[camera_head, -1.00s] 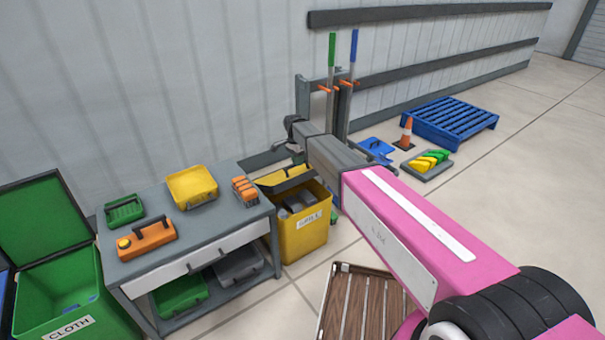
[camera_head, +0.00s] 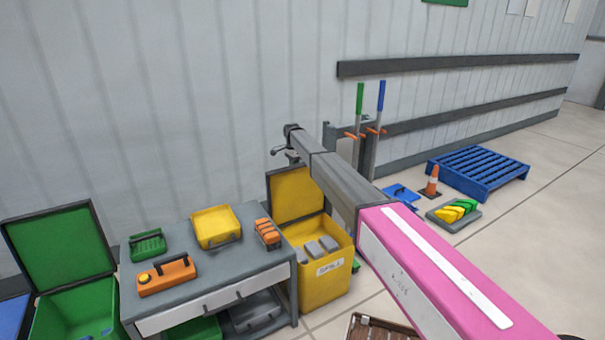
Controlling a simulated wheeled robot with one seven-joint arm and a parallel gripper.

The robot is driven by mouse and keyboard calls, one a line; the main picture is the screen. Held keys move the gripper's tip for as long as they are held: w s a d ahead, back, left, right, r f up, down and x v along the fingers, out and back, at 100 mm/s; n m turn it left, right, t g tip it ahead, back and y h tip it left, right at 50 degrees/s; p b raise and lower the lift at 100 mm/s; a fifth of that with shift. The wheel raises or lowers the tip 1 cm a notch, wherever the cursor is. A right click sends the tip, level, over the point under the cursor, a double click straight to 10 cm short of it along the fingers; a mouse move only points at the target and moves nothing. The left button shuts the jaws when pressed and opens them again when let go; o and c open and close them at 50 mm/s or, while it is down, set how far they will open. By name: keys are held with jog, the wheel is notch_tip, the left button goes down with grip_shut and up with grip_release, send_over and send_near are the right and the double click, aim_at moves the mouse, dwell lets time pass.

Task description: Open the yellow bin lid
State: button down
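The yellow bin (camera_head: 328,283) labelled SPILL stands on the floor just right of the workbench. Its yellow lid (camera_head: 292,195) stands raised, upright at the back of the bin near the wall. Several grey items show inside the open bin. My gripper (camera_head: 284,151) is at the far end of my pink and grey arm, above the lid's top edge and close to the wall. It is small and dark here, and I cannot tell whether its fingers are open or shut, or whether it touches the lid.
The workbench (camera_head: 262,263) holds a yellow case (camera_head: 216,227), an orange toolbox (camera_head: 167,275), a green case (camera_head: 147,244) and orange blocks (camera_head: 267,233). A green bin (camera_head: 73,312) with its lid up stands left.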

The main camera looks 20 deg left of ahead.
jog(key=c, duration=1.8)
grip_release()
jog(key=f, duration=0.1)
jog(key=a+f, duration=0.1)
jog(key=w+f, duration=0.1)
jog(key=shift+w+a, duration=0.1)
jog(key=shift+a, duration=0.2)
jog(key=o, duration=0.3)
jog(key=shift+s+d, duration=0.25)
jog(key=shift+o, duration=0.2)
jog(key=shift+w+a+r, duration=0.4)
jog(key=shift+w+r, duration=0.05)
jog(key=shift+r, duration=0.2)
jog(key=o, duration=0.3)
jog(key=w+a+f, duration=0.1)
jog(key=w+a, duration=0.7)
jog(key=a, duration=0.1)
jog(key=shift+w+a, duration=0.2)
jog(key=shift+a, duration=0.15)
